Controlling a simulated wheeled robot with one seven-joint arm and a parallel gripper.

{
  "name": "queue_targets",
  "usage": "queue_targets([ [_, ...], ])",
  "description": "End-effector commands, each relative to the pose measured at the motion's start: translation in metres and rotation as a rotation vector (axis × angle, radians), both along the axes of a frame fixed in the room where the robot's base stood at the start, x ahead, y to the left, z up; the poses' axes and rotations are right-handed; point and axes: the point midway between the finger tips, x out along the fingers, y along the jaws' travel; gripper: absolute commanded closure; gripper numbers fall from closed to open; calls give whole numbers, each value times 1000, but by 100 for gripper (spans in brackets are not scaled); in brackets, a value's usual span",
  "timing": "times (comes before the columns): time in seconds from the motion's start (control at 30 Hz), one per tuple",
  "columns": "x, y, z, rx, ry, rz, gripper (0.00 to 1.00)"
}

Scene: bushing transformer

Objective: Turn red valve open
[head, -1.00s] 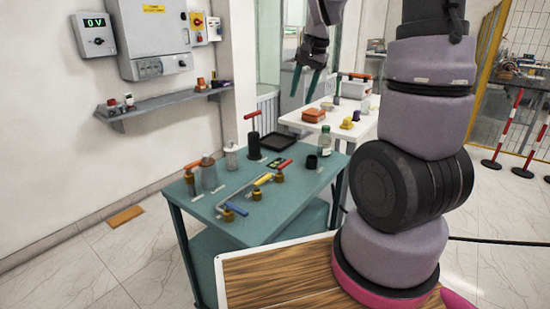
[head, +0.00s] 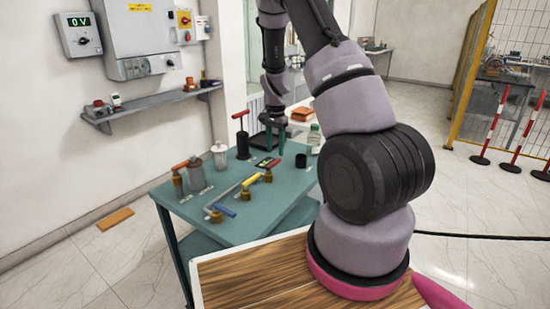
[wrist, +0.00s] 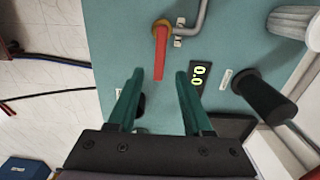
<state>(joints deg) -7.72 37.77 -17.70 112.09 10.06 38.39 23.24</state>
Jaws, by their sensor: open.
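The red valve handle (head: 273,163) sits on a brass valve body (head: 268,177) near the right end of the grey pipe on the green table. In the wrist view the red handle (wrist: 159,55) points toward my gripper from its orange-brass hub (wrist: 161,25). My gripper (wrist: 160,75) is open and empty, with one green finger on each side of the handle's line; the handle's free end shows between the fingertips. I cannot tell the height between them. In the head view my gripper (head: 272,137) hangs over the far part of the table.
A yellow handle (head: 250,181) and blue handle (head: 224,210) stand along the pipe. A black cylinder with a T-handle (wrist: 265,97) and a 0.0 display (wrist: 199,75) are right of the fingers in the wrist view. A black cup (head: 300,160) stands near the valve.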

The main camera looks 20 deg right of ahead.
Motion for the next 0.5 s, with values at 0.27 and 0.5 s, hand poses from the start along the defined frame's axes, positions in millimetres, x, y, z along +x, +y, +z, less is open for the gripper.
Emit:
queue_targets([
  [0.27, 0, 0, -37, -1, 1, 0, 50],
  [0.5, 0, 0, -42, 1, -1, 0, 50],
])
